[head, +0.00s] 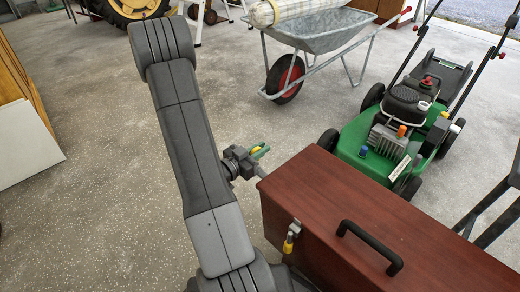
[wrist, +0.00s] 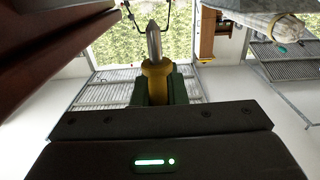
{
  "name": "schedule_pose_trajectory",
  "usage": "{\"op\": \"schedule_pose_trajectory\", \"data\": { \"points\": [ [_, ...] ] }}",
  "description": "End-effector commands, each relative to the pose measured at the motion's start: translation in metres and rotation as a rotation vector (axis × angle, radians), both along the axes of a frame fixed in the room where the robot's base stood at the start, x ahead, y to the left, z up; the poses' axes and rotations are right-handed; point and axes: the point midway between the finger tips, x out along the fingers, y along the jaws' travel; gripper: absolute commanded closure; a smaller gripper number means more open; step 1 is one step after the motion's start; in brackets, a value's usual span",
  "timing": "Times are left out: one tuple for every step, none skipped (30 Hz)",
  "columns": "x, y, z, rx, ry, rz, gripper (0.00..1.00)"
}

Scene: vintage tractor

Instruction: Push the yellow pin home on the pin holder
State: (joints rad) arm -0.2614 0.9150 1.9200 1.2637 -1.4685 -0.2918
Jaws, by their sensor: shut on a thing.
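The yellow pin (wrist: 156,72), with a yellow body and a bare metal tip, is between the green fingers of my gripper (wrist: 167,88) in the wrist view. Its tip points up in that picture, away from the palm. In the head view my gripper (head: 260,152) is shut on it, left of the reddish wooden chest, and only a little yellow shows. A metal hasp (head: 295,229) with a small yellow piece (head: 288,244) is on the chest's left face. I cannot tell whether this is the pin holder, and no other holder is clear.
The wooden chest (head: 400,225) with a black handle fills the lower right, close to my arm. A green mower (head: 385,140) stands behind it, and a wheelbarrow (head: 315,35) is at the back. Speckled floor is open behind the gripper and at left.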

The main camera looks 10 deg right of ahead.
Motion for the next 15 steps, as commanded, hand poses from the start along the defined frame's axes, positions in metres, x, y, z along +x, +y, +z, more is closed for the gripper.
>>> {"op": "schedule_pose_trajectory", "data": {
  "points": [
    [0.0000, 0.0000, 0.0001, 0.000, 0.000, 0.000, 1.00],
    [0.0000, 0.0000, 0.0001, 0.000, 0.000, 0.000, 1.00],
    [0.0000, 0.0000, -0.0001, 0.000, 0.000, 0.000, 1.00],
    [0.0000, 0.0000, -0.0003, 0.000, 0.000, 0.000, 1.00],
    [0.0000, 0.0000, -0.0007, 0.000, 0.000, 0.000, 1.00],
    [0.0000, 0.0000, -0.0014, 0.000, 0.000, 0.000, 1.00],
    [0.0000, 0.0000, -0.0020, 0.000, 0.000, 0.000, 1.00],
    [0.0000, 0.0000, -0.0027, 0.000, 0.000, 0.000, 1.00],
    [0.0000, 0.0000, -0.0037, 0.000, 0.000, 0.000, 1.00],
    [0.0000, 0.0000, -0.0045, 0.000, 0.000, 0.000, 1.00],
    [0.0000, 0.0000, -0.0054, 0.000, 0.000, 0.000, 1.00],
    [0.0000, 0.0000, -0.0064, 0.000, 0.000, 0.000, 1.00],
    [0.0000, 0.0000, -0.0072, 0.000, 0.000, 0.000, 1.00],
    [0.0000, 0.0000, -0.0079, 0.000, 0.000, 0.000, 1.00],
    [0.0000, 0.0000, -0.0089, 0.000, 0.000, 0.000, 1.00]
  ]
}}
